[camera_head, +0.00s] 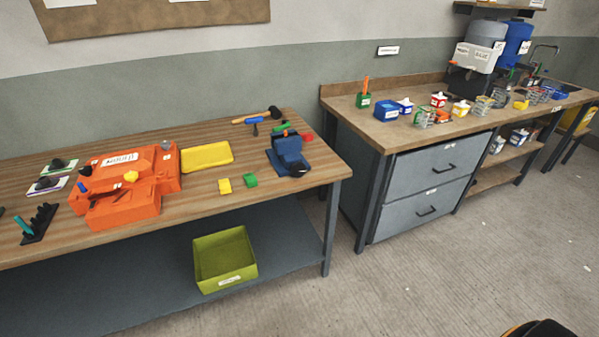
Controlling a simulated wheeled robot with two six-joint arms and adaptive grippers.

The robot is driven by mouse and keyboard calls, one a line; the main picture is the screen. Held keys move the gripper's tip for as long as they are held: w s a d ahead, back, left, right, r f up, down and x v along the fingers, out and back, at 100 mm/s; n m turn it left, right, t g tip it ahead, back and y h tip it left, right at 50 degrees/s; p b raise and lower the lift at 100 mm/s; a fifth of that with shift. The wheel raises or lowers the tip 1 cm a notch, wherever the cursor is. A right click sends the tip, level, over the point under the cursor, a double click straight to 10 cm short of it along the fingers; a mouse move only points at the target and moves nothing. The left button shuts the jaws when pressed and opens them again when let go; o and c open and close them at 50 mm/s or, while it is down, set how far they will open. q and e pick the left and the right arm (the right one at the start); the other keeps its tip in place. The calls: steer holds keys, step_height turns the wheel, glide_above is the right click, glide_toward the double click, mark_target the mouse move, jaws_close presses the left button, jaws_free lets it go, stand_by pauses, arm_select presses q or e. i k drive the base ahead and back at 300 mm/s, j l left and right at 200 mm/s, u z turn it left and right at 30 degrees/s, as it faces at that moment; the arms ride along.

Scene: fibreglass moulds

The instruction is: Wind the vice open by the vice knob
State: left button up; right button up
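A blue vice (287,150) stands at the right end of the wooden workbench, close to its front right corner. A dark, roundish part low on the vice's front side may be the vice knob (298,172); it is too small to be sure. I cannot tell how far apart the jaws are.
A green bin (224,260) sits on the lower shelf. Open floor (450,260) lies right of the bench.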

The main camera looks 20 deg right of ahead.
mark_target(298, 170)
steer(key=i+j+z, duration=0.15)
steer(key=z, duration=0.25)
steer(key=i+j+z, duration=0.15)
steer(key=z, duration=0.25)
steer(key=i+j+z, duration=0.1)
steer(key=z, duration=0.3)
steer(key=j+z, duration=0.35)
